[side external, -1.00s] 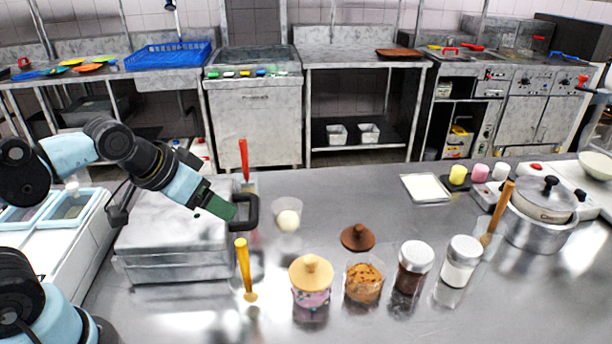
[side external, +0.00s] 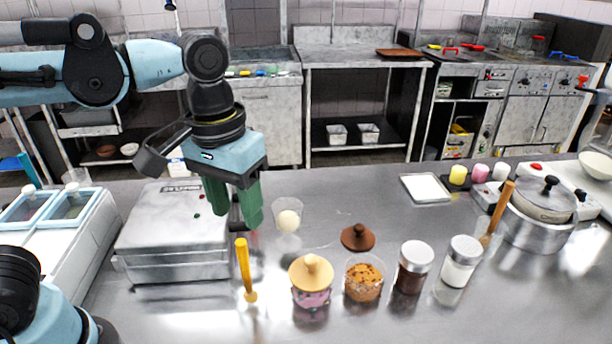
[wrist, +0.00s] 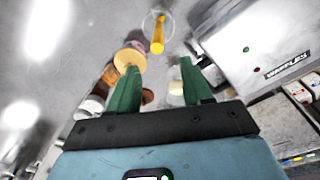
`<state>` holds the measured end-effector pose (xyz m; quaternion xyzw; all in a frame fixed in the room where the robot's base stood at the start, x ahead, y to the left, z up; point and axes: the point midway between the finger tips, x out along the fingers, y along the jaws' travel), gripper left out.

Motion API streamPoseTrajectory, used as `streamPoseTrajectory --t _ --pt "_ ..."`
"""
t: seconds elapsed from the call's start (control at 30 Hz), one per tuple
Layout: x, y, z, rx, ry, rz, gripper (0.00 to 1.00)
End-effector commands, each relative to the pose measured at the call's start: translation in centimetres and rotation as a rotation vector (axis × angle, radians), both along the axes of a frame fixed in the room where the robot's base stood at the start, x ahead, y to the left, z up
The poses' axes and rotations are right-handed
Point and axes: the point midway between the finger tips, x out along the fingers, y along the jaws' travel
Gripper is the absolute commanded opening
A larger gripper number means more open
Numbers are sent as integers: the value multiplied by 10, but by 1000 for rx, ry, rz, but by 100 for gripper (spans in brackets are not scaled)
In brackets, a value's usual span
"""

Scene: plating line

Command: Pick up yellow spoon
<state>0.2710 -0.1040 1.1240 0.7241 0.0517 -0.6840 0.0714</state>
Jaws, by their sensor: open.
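The yellow spoon (side external: 244,268) stands nearly upright on the metal counter, seemingly in a clear holder, right of the grey waffle machine. In the wrist view the spoon (wrist: 157,38) shows at the top middle, beyond the gap between my fingertips. My gripper (side external: 236,218) points down with its green fingers apart and empty.
The waffle machine (side external: 175,235) stands close on the left. A jar with a tan lid (side external: 311,275), a cookie jar (side external: 364,282) and a cup with a white ball (side external: 288,218) stand to the right. Bare counter lies in front of the spoon.

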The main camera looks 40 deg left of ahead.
Motion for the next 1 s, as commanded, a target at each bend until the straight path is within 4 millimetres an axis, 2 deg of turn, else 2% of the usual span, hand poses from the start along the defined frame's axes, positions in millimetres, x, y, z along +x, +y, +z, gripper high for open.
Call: streamPoseTrajectory --t 0.17,0.6,1.0 --pt "-5 -11 4 23 61 21 50" --pt "-4 -10 -51 23 60 23 50" --pt "-5 -8 -74 22 59 23 50"
